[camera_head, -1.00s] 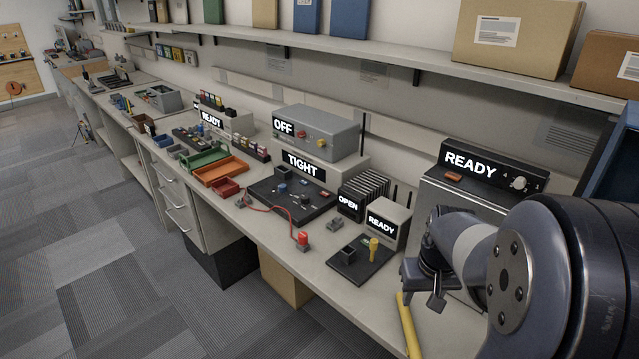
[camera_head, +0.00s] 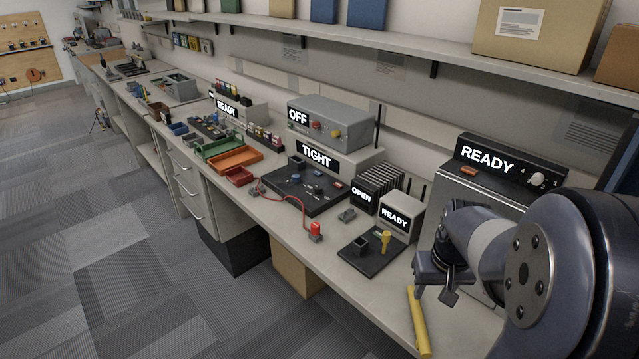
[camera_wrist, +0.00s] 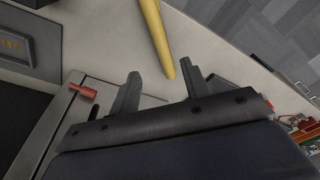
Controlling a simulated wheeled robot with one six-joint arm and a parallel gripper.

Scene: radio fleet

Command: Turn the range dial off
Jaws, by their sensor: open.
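The range dial is a pale round knob (camera_head: 537,179) on the black top panel of the unit marked READY (camera_head: 490,158) at the right of the bench. Small numerals stand around it; where it points is too small to read. My gripper (camera_head: 433,293) hangs in front of that unit's left side, left of and below the dial, and touches nothing. In the wrist view my gripper (camera_wrist: 158,80) has its two fingers apart with nothing held. The dial is not visible in the wrist view.
A yellow rod (camera_head: 418,322) lies on the bench under my gripper. A black pad (camera_head: 370,254) with a yellow peg sits left of it. A red lever (camera_wrist: 83,91) shows in the wrist view. A shelf with cardboard boxes (camera_head: 530,35) runs above.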

